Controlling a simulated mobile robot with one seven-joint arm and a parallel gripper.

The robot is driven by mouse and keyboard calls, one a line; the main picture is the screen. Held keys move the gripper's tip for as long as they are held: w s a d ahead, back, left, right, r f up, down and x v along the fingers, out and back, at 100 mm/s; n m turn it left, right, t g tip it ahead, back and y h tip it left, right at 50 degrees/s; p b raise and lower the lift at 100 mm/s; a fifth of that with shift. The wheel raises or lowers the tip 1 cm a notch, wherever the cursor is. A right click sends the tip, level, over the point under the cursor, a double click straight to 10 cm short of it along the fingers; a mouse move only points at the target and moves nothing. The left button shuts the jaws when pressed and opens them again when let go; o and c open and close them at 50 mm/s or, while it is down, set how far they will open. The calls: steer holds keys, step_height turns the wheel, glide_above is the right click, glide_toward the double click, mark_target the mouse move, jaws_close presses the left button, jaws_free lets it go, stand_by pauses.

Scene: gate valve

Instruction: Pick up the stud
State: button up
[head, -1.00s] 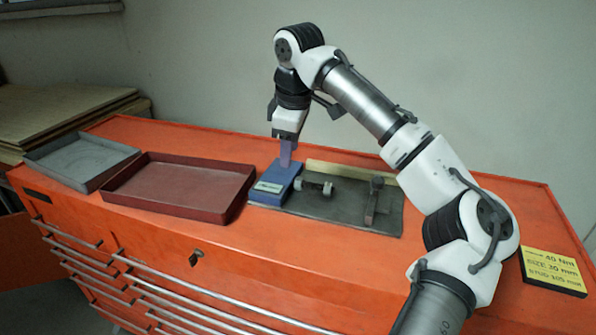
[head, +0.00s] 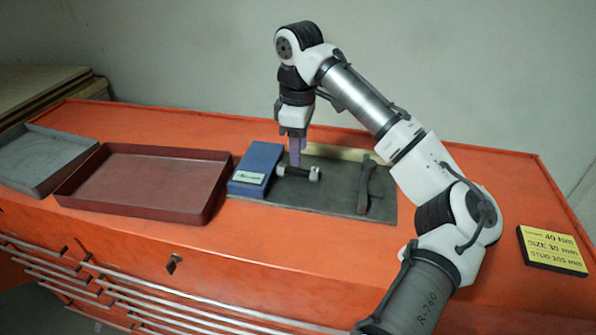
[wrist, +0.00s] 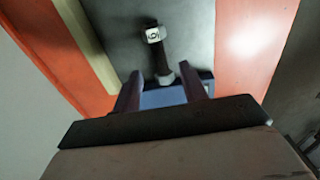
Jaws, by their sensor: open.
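The stud (head: 300,172) is a short dark rod with a pale metal nut at each end. It lies on the dark grey mat (head: 335,200), close to the right side of the blue box (head: 256,168). In the wrist view the stud (wrist: 160,58) runs away from me, its far nut marked with a figure. My gripper (head: 297,162) points down over the stud, nearer its left part. In the wrist view my gripper (wrist: 161,80) is open and empty, with its purple fingers on either side of the stud's near nut. The exact height gap is hard to tell.
A dark tool (head: 366,187) lies on the mat to the right. A wooden strip (head: 345,153) runs behind the mat. An empty red tray (head: 145,185) and a grey tray (head: 42,160) stand left. A yellow sign (head: 552,248) sits right. The orange top's front is clear.

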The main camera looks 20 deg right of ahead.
mark_target(298, 169)
steer(key=shift+f+p, duration=0.85)
steer(key=shift+f, duration=1.95)
steer(key=shift+r, duration=0.1)
jaws_close()
